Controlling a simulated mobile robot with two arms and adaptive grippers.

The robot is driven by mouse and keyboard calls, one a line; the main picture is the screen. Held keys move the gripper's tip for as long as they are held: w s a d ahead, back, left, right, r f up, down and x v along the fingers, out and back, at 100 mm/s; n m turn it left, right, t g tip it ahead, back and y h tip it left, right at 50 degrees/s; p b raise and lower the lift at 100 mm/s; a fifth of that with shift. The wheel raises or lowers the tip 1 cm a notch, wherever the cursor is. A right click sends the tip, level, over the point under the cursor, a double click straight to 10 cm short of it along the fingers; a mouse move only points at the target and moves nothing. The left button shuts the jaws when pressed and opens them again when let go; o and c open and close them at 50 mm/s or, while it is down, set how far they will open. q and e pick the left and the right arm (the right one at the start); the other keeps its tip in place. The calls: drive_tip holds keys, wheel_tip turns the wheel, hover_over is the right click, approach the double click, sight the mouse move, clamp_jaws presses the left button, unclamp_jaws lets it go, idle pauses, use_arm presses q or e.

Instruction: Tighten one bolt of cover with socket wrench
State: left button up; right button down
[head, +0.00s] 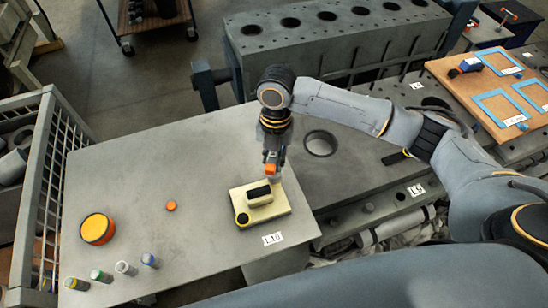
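My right gripper (271,166) comes in from the right and points down above a cream plate-like part (281,207) on the grey tabletop. An orange piece (270,169) shows at its fingertips; I cannot tell whether it is held or part of the gripper. The cream part has a raised block with a black top and a dark round knob (243,219) at its front left corner. I cannot tell if it is the cover. A thin dark tool-like item (396,158) lies by the engine; I cannot identify a socket wrench. My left gripper is not in view.
On the grey table (190,160) are an orange-and-yellow round container (97,229), an orange disc (171,206) and several small cylinders (126,268). A large engine block (335,40) stands behind. A board with blue frames (497,105) lies right. A barred crate (50,180) borders the left.

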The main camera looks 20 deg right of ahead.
drive_tip(key=shift+f, duration=0.3)
drive_tip(key=shift+r+m+p, duration=0.1)
drive_tip(key=shift+m+p, duration=0.2)
drive_tip(key=shift+m, duration=0.1)
drive_tip(key=m, duration=0.7)
drive_tip(key=shift+w+m+t+y, duration=0.1)
drive_tip(key=shift+m+t+y, duration=0.2)
drive_tip(key=shift+t+y, duration=0.1)
drive_tip(key=m, duration=0.7)
drive_tip(key=shift+w+m+t, duration=0.1)
drive_tip(key=shift+m+t, duration=0.3)
drive_tip(key=m, duration=0.4)
drive_tip(key=shift+f+m+t, duration=0.2)
drive_tip(key=shift+m+t, duration=0.1)
drive_tip(key=shift+m, duration=0.1)
drive_tip(key=m, duration=0.3)
drive_tip(key=shift+w+d+h, duration=0.1)
drive_tip(key=shift+h, duration=0.3)
drive_tip(key=m, duration=0.5)
drive_tip(key=shift+m+h, duration=0.3)
drive_tip(key=m, duration=0.3)
drive_tip(key=shift+w+d+m, duration=0.1)
drive_tip(key=shift+m, duration=0.3)
drive_tip(key=shift+n, duration=0.4)
